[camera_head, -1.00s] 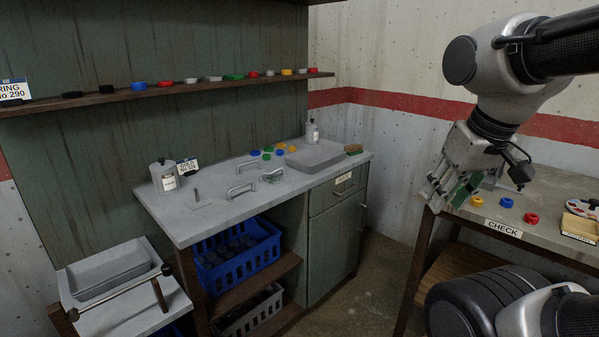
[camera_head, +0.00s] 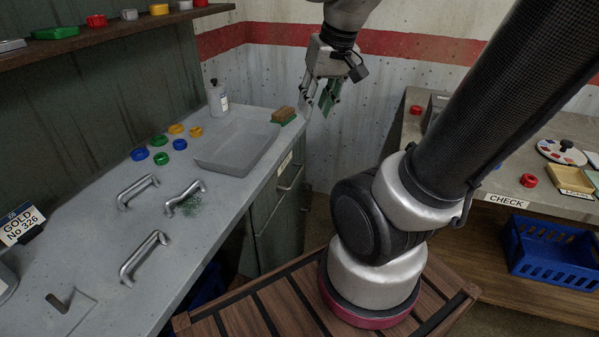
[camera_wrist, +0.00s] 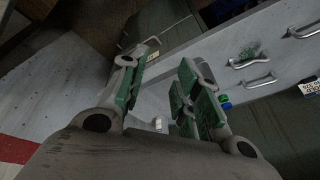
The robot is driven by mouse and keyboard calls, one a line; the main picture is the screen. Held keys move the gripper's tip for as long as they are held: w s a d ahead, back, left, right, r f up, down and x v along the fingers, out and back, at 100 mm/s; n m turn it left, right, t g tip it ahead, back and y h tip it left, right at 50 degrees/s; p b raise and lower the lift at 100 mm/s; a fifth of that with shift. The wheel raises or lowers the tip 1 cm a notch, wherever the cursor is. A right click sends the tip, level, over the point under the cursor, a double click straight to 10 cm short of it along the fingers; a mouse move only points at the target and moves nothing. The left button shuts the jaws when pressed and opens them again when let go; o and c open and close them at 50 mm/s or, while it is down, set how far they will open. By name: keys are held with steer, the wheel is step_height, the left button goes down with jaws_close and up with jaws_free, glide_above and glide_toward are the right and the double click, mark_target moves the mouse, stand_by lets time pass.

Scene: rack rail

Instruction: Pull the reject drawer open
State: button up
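A grey-green cabinet under the counter's right end has a drawer front (camera_head: 268,192) at its top, with a pale label (camera_head: 285,163) and a bar handle (camera_head: 291,178). The label is too small to read. The drawer looks flush with the cabinet, so shut. My gripper (camera_head: 318,98) hangs in the air beyond the counter's far right corner, above and apart from the handle. In the wrist view my gripper (camera_wrist: 160,82) has its green-padded fingers apart with nothing between them. A handle (camera_wrist: 152,42) and a label (camera_wrist: 152,57) show past the fingertips there.
The counter (camera_head: 215,215) bears a grey tray (camera_head: 240,145), a brush (camera_head: 284,115), a bottle (camera_head: 217,98), coloured rings and loose handles, one (camera_head: 185,196) with green scribble. The check table (camera_head: 480,165) stands right, with a blue crate (camera_head: 552,252) below.

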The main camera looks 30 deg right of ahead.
steer(key=w+d+f+m, duration=0.1)
steer(key=w+f+m, duration=0.1)
steer(key=w+f, duration=0.4)
steer(key=m+g, duration=0.2)
steer(key=m, duration=0.4)
glide_toward(296, 177)
steer(key=shift+y, duration=0.4)
steer(key=f, duration=0.4)
steer(key=w+f, duration=0.1)
steer(key=f, duration=0.2)
steer(key=shift+w+a+f, duration=0.1)
steer(key=shift+f, duration=0.35)
jaws_close()
